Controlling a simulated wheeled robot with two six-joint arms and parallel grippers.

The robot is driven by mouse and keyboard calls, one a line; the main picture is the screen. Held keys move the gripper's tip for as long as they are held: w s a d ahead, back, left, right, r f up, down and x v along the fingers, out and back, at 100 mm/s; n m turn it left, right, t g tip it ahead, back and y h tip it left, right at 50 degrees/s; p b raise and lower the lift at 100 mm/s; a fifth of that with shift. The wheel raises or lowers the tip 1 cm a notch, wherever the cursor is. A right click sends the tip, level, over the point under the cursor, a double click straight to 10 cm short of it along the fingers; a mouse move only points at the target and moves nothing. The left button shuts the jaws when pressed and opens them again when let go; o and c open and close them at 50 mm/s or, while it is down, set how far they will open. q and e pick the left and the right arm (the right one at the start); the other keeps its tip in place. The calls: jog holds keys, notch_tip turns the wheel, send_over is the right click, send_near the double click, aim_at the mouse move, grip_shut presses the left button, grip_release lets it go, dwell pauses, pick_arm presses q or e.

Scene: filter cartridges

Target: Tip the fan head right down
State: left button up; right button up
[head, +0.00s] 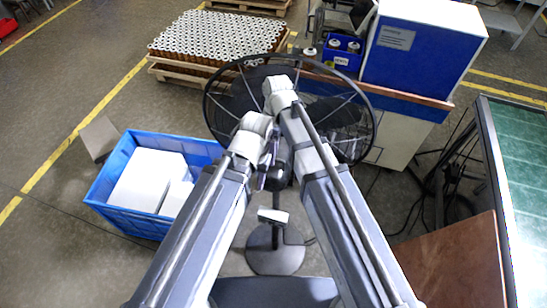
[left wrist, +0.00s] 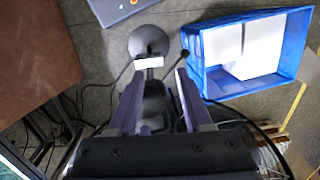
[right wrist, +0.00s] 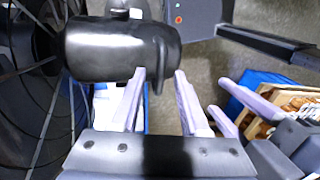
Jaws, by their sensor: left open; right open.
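The fan's round black wire guard (head: 217,95) stands beyond my arms in the head view, partly hidden by them. Its base (head: 275,252) is on the floor, with a small white box (head: 273,216) on the pole. In the right wrist view, the black motor housing (right wrist: 105,50) lies just beyond my right gripper (right wrist: 160,76), with the guard (right wrist: 30,75) at left. That gripper is open; a narrow dark part of the housing shows between its fingertips. My left gripper (left wrist: 159,75) is open below the head. A dark part shows between its fingers; contact is unclear.
A blue crate (head: 108,182) with white boxes stands at left. A pallet of cartridges (head: 215,40) is behind the fan. A blue-and-white cabinet (head: 420,50) is at back right, a brown board (head: 455,265) and green-topped table (head: 525,150) at right.

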grip_shut()
dwell(0.4)
dwell(1.1)
